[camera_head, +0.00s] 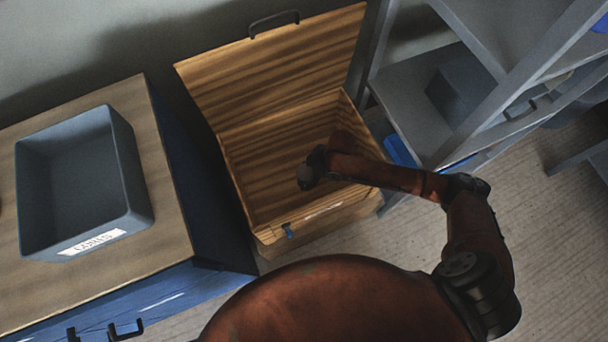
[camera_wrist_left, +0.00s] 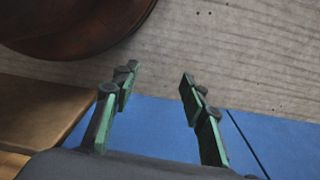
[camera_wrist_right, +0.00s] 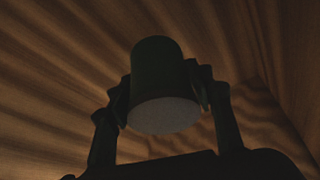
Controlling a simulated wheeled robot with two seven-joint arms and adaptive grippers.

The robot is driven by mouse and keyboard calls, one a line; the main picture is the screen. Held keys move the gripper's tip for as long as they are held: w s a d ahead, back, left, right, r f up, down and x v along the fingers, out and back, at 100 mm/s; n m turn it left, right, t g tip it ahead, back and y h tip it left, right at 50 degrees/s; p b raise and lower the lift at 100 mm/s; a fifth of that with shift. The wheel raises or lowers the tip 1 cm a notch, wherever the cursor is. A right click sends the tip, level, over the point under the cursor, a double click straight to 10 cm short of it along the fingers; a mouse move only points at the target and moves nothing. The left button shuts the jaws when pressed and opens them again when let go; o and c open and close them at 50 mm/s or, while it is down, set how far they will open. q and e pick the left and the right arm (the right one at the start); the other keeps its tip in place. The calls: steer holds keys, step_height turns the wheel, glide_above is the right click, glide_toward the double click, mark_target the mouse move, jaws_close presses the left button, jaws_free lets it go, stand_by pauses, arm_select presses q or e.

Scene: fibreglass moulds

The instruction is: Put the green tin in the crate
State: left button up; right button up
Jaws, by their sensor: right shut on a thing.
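The green tin (camera_wrist_right: 157,75) looks dark in the right wrist view, with a pale round end facing the camera. My right gripper (camera_wrist_right: 162,92) is shut on its sides. In the head view this gripper (camera_head: 312,168) is over the open wooden crate (camera_head: 240,185), apparently within its mouth; the tin's green side cannot be made out there. Striped wood surrounds the tin in the right wrist view. The crate's lid (camera_head: 275,70) stands raised at the back. My left gripper (camera_wrist_left: 158,82) is open and empty in the left wrist view, above a blue surface, and out of the head view.
A grey labelled bin (camera_head: 130,190) stands empty on a wood-topped blue cabinet (camera_head: 165,235) at the left. A grey shelf unit (camera_head: 420,125) stands close to the crate's right, with a blue item (camera_head: 400,150) low down. The floor (camera_head: 400,245) in front is bare.

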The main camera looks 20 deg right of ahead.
step_height(320, 180, down, 2)
steer(key=shift+f+b, duration=0.1)
steer(key=shift+b, duration=0.3)
step_height(320, 180, down, 3)
steer(key=shift+f+b, duration=0.1)
steer(key=shift+b, duration=0.75)
steer(key=shift+f, duration=0.2)
arm_select(q)
steer(key=shift+t+h, duration=0.3)
steer(key=shift+t, duration=0.1)
steer(key=r, duration=0.1)
steer(key=w+d+r, duration=0.1)
steer(key=r, duration=0.1)
steer(key=d+r, duration=0.1)
steer(key=shift+w+r, duration=0.4)
arm_select(e)
steer(key=shift+r, duration=0.2)
steer(key=shift+f, duration=0.1)
steer(key=o, duration=1.3)
